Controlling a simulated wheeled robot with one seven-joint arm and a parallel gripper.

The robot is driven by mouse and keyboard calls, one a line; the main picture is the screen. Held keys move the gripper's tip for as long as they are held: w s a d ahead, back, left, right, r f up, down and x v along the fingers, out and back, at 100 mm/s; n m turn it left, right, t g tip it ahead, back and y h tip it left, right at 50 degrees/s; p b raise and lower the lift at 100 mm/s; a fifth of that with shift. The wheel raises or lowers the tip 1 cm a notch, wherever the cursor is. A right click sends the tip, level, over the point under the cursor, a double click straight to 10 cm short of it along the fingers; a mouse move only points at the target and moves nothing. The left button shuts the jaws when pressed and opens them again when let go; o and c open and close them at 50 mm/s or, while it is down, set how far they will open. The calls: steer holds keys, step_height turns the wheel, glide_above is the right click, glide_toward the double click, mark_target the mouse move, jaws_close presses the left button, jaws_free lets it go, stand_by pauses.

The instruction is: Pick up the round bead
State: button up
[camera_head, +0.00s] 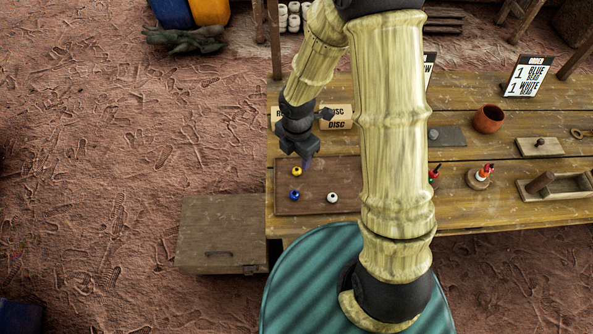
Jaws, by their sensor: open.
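Three small beads lie apart on a dark brown board (312,207) at the left end of the wooden table. They are a yellow bead (296,171), a blue bead (294,195) and a white bead (333,197). They are too small here to tell clearly which is round and which is a disc. My gripper (308,164) is open, pointing down over the back part of the board, just right of and behind the yellow bead. Its fingertips are small and dark, with nothing visible between them.
Signs (337,124) reading "DISC" stand behind the board, partly hidden by my arm. To the right are a grey pad (447,136), an orange-brown bowl (488,119), a stacked-bead stand (480,179), a wooden tray (560,186) and an order card (528,75). A wooden box (222,232) stands left of the table.

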mark_target(297, 167)
steer(key=f, duration=0.2)
steer(key=s+f, duration=0.1)
steer(key=f, duration=0.1)
steer(key=shift+a+f, duration=0.15)
steer(key=shift+f, duration=0.1)
steer(key=shift+w+f, duration=0.1)
steer(key=shift+f, duration=0.25)
steer(key=c, duration=1)
steer(key=shift+c, duration=0.2)
steer(key=shift+r, duration=0.1)
